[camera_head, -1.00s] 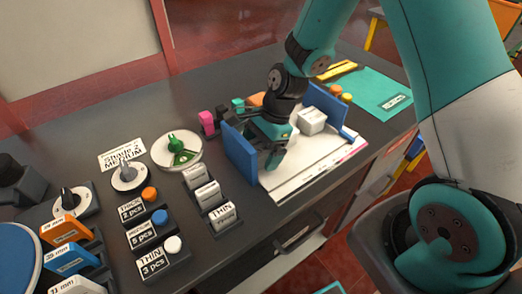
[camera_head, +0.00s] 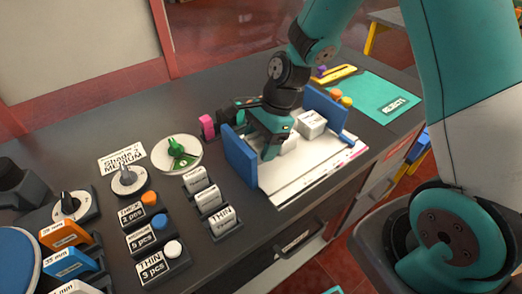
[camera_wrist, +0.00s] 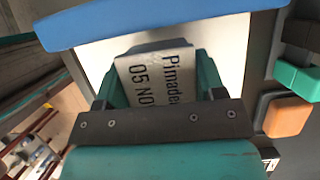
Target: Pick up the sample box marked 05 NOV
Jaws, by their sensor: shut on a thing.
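The sample box marked 05 NOV (camera_wrist: 158,76) is in the wrist view, a white label with the dark words "Pimader" and "05 NO", its last letter cut off. My gripper (camera_wrist: 157,88) has a teal finger on each side of it and is shut on it. In the head view my gripper (camera_head: 270,151) is low over the white board, just right of the left blue panel. A white box (camera_head: 289,144) shows partly beside its fingers; its label is unreadable there. I cannot tell whether the held box touches the board.
A second white box (camera_head: 311,124) stands close by on the white board (camera_head: 318,164). Blue panels (camera_head: 240,155) and (camera_head: 325,108) flank the board. A teal mat (camera_head: 375,95) is at the back right.

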